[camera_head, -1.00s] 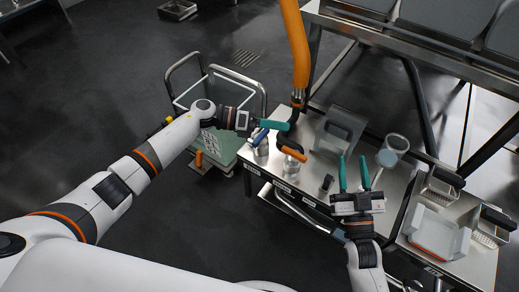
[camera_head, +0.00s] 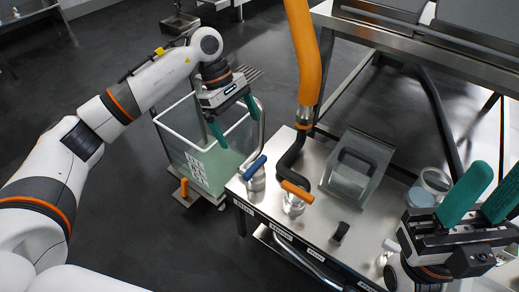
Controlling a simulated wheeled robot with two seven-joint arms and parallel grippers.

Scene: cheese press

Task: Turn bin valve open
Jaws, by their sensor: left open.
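The bin (camera_head: 180,122) is a clear-walled tub with a white rim and pale green contents, standing on the floor left of the steel table. A small orange handle (camera_head: 184,187) sticks up low at its near left side and looks like the bin valve. My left gripper (camera_head: 231,118) is open and empty, pointing down over the bin's right part, apart from the orange handle. My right gripper (camera_head: 497,178) is open and empty at the right, above the table (camera_head: 312,231).
On the table's left end stand a blue-handled valve (camera_head: 255,170) and an orange-handled valve (camera_head: 296,193). An orange hose (camera_head: 304,60) rises behind them. A clear box with a dark handle (camera_head: 357,168) stands farther right. The floor left of the bin is clear.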

